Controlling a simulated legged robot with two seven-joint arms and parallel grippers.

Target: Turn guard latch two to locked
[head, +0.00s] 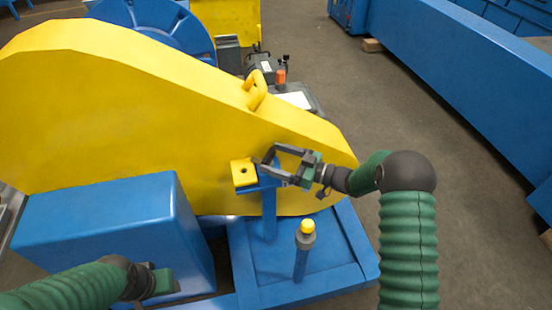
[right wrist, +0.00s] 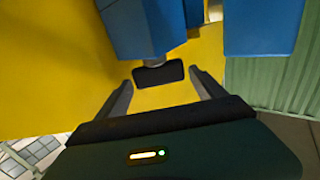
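The large yellow chain guard (head: 110,95) fills the left and middle of the head view. A yellow tab with a dark hole (head: 244,173) sits at its lower edge, beside a blue post (head: 269,212). My right gripper (head: 264,159) is at the top of this post, fingers spread. In the right wrist view, a black latch handle (right wrist: 158,75) lies between and slightly beyond the open fingertips, with no visible grip on it. The latch number and its locked mark cannot be read. My left gripper (head: 165,283) is low at the left; its fingers are not clear.
A short blue post with a yellow cap (head: 307,228) stands on the blue base (head: 340,250), right of the latch post. A blue box (head: 105,225) stands at lower left. A yellow lifting handle (head: 257,90) rises from the guard. Open floor lies to the right.

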